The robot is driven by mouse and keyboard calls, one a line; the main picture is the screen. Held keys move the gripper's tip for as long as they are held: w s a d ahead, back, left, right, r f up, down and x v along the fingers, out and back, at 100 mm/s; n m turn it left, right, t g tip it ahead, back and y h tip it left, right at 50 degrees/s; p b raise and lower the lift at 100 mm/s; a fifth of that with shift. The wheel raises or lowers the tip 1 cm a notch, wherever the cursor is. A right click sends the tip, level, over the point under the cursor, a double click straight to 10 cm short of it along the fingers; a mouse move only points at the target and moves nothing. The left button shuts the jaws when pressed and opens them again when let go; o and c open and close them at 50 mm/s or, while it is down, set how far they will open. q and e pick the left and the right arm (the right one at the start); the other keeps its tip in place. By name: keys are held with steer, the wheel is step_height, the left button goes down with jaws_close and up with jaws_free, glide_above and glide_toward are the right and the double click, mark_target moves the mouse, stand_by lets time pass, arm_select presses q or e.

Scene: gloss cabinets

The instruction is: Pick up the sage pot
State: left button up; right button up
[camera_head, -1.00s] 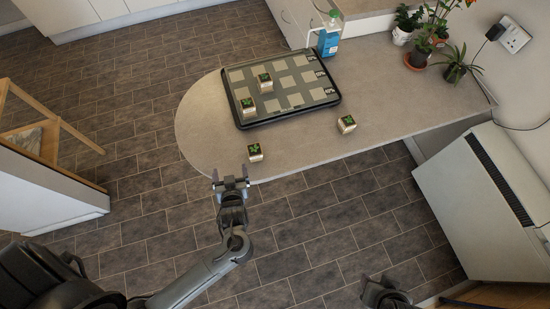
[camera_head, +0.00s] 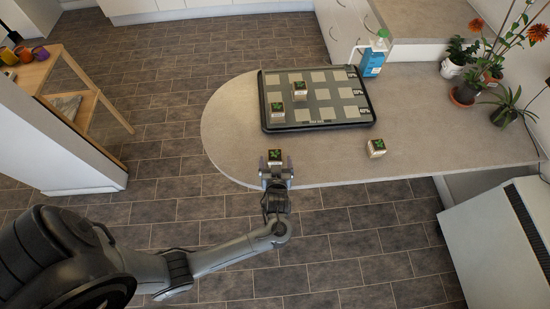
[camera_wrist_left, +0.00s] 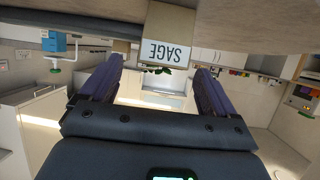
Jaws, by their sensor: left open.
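The sage pot (camera_head: 275,156) is a small pale square pot with a green plant, standing at the counter's front edge. In the left wrist view, which is upside down, its SAGE label shows on the pot (camera_wrist_left: 167,50). My left gripper (camera_head: 276,168) is open at the counter edge, with its fingers pointing at the pot. In the wrist view the pot lines up between the two fingers. I cannot tell whether the fingertips have passed its front face. My right gripper is not in view.
A black tray (camera_head: 268,126) with marked squares lies on the counter (camera_head: 225,128), holding two similar pots (camera_head: 300,90). Another pot (camera_head: 376,148) stands to the right near the edge. A blue bottle (camera_head: 373,60) and potted plants (camera_head: 505,115) stand farther right.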

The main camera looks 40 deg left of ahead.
mark_target(275, 156)
arm_select(q)
steer(key=shift+x, duration=2.2)
steer(key=shift+s, duration=0.1)
steer(key=c, duration=1.1)
